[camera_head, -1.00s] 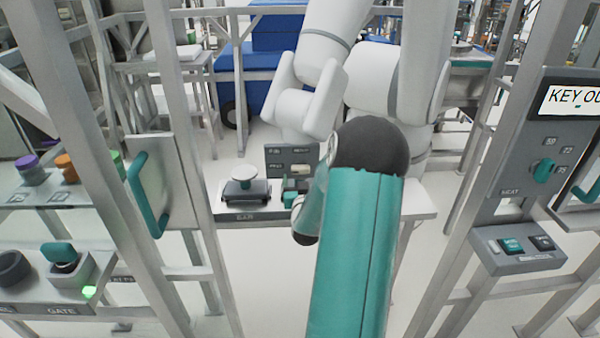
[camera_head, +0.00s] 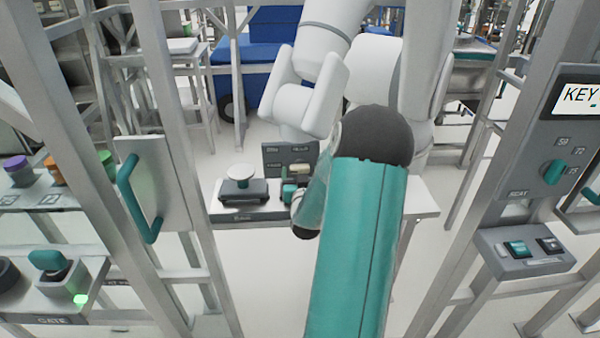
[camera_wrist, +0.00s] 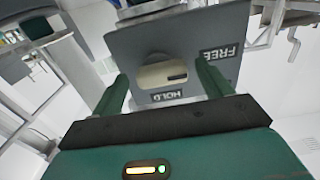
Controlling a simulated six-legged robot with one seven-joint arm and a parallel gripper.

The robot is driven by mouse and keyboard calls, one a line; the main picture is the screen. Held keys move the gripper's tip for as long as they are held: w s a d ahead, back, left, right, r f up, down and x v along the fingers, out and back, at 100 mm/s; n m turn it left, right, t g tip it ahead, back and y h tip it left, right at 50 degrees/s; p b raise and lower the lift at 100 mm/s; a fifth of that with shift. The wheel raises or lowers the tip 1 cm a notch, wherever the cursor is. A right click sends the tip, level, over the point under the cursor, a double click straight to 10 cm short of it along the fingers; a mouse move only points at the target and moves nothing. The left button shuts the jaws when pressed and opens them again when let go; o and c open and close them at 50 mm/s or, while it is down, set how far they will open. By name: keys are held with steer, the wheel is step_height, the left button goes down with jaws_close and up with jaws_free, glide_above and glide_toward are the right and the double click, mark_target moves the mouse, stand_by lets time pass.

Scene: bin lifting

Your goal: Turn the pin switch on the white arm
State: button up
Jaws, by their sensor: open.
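In the wrist view, a dark grey panel (camera_wrist: 205,60) fills the middle, with tilted labels reading FREE and HOLD. The pin switch (camera_wrist: 160,74) is a pale rounded piece with a dark slot, set in this panel beside the HOLD label. My gripper (camera_wrist: 162,70) is open, its two green fingers apart on either side of the pale piece. No grip on it shows, and the gap to it is hard to judge. In the head view, the white arm (camera_head: 305,95) stands beyond my teal arm. A small grey panel (camera_head: 280,158) shows beside my arm, which hides much of that area.
A door panel with a teal handle (camera_head: 140,200) stands left. A control post (camera_head: 545,165) stands right. Metal frame posts flank both sides, with open floor between.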

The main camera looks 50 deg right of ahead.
steer(key=shift+w, duration=0.15)
steer(key=c, duration=1)
steer(key=shift+a, duration=0.1)
